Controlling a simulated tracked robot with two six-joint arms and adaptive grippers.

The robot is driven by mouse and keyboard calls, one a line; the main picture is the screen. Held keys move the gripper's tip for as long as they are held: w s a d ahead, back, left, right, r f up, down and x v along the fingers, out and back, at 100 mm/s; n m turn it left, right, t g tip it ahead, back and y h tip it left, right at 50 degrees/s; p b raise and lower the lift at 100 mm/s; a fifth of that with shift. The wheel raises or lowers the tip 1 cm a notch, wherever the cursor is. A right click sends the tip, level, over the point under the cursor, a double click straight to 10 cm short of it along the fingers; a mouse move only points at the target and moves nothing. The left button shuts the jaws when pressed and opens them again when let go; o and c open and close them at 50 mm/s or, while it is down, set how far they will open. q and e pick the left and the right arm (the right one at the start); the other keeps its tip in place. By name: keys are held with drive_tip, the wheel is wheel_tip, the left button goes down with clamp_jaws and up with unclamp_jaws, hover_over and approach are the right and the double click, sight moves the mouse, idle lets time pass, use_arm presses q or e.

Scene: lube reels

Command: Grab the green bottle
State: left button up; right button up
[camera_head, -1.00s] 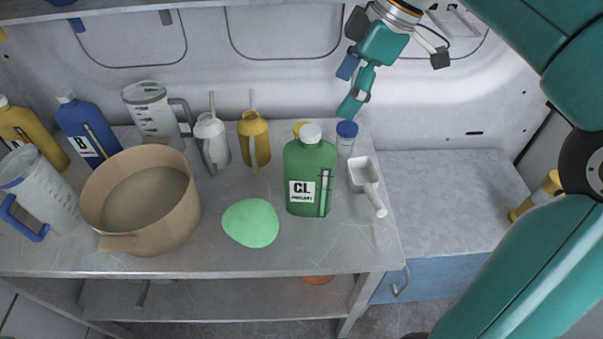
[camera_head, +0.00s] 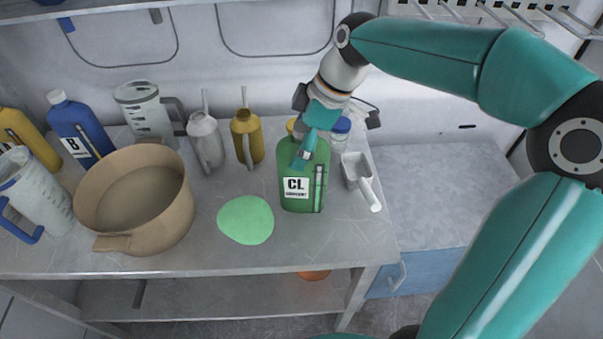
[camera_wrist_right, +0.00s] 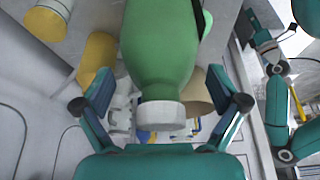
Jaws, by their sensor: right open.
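The gripper is open, with gaps showing beside the bottle's neck. Teal arm parts at the right of the wrist view appear to be my left arm; its jaw state is unclear.
A green patch (camera_head: 246,220) lies left of the bottle and a white scoop (camera_head: 361,180) lies right of it. A blue-lidded jar (camera_head: 341,130) stands close behind. A yellow oiler (camera_head: 247,138), a grey oiler (camera_head: 206,142) and a large tan pot (camera_head: 135,200) stand further left.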

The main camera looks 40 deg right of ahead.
drive_tip(key=shift+w+a+f, duration=0.1)
drive_tip(key=shift+w+f, duration=0.05)
drive_tip(key=shift+f, duration=0.3)
clamp_jaws()
drive_tip(key=shift+w+r, duration=0.1)
drive_tip(key=shift+r, duration=0.05)
